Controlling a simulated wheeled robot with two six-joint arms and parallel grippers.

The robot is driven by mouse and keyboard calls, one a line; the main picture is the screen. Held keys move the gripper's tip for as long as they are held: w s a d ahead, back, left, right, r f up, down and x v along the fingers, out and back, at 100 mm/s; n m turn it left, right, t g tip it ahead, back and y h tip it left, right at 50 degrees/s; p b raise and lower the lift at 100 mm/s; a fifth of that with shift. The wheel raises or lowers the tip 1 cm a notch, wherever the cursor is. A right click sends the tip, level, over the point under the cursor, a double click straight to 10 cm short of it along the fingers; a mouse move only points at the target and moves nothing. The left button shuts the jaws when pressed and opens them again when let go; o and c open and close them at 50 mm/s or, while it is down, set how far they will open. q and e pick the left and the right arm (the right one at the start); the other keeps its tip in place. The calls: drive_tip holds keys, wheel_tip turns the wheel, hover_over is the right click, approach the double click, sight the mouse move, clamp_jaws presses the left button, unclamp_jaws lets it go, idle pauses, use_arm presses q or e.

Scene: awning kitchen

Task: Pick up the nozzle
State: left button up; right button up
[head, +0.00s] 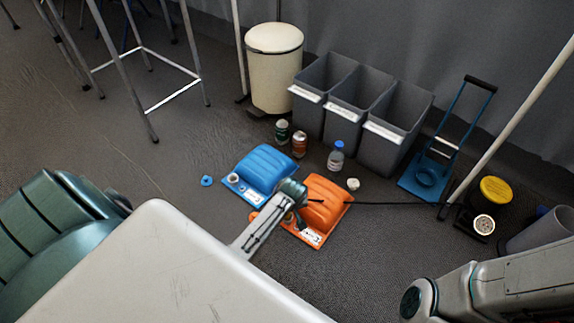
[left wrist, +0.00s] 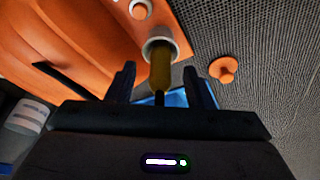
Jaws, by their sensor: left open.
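In the left wrist view a short brownish-yellow nozzle (left wrist: 160,68) with a pale collar shows between my fingers, beside the orange pump (left wrist: 75,40). I cannot tell from this view whether the fingers touch it. My left gripper (left wrist: 162,82) is open, one finger on each side of the nozzle. In the head view my left gripper (head: 296,192) hangs over the orange pump (head: 326,205), next to the blue pump (head: 263,168). The nozzle is hidden there behind my gripper. My right arm shows at the lower right, but its gripper is not in view.
A thin black hose (head: 385,204) runs right from the orange pump. An orange cap (left wrist: 223,69) lies on the floor close by. Small bottles (head: 336,156), grey bins (head: 396,125), a cream pedal bin (head: 274,70) and a blue hand truck (head: 440,160) stand behind.

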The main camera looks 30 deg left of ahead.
use_arm(q)
clamp_jaws()
idle(0.4)
drive_tip(key=shift+r, duration=0.15)
